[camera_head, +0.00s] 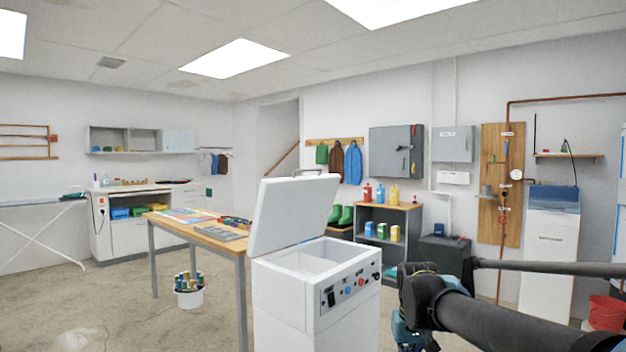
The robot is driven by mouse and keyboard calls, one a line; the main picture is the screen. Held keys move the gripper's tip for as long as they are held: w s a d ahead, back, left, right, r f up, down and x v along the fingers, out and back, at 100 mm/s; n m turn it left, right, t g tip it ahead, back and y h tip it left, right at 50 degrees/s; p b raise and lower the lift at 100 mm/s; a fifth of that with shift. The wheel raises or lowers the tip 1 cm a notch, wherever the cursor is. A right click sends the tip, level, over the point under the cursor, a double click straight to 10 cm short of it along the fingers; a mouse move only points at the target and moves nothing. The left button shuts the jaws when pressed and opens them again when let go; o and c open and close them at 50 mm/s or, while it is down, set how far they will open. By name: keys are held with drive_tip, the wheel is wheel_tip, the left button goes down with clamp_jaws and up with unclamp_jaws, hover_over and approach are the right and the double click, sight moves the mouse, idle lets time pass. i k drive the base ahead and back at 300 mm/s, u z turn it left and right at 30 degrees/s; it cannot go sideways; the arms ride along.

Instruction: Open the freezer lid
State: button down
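A white chest appliance (287,290) with a front control panel of coloured knobs stands at the centre; I take it for the freezer. Its lid (293,213) is raised and leans back toward the left, with a grey handle (316,173) along the top edge. The pale interior (312,262) is partly visible, and I cannot see its bottom. My gripper (408,338) is at the lower right, to the right of the chest and apart from the lid. Its fingers are dark, point downward and are partly cut off by the frame, so their opening is unclear.
A wooden-topped table (215,238) stands left of the chest, close behind it. A white bucket (190,296) holding cans is on the floor beneath. A low shelf (404,219) and a dark box (444,252) stand behind my arm. The floor at left is open.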

sight(293, 210)
drive_tip(key=i, duration=1)
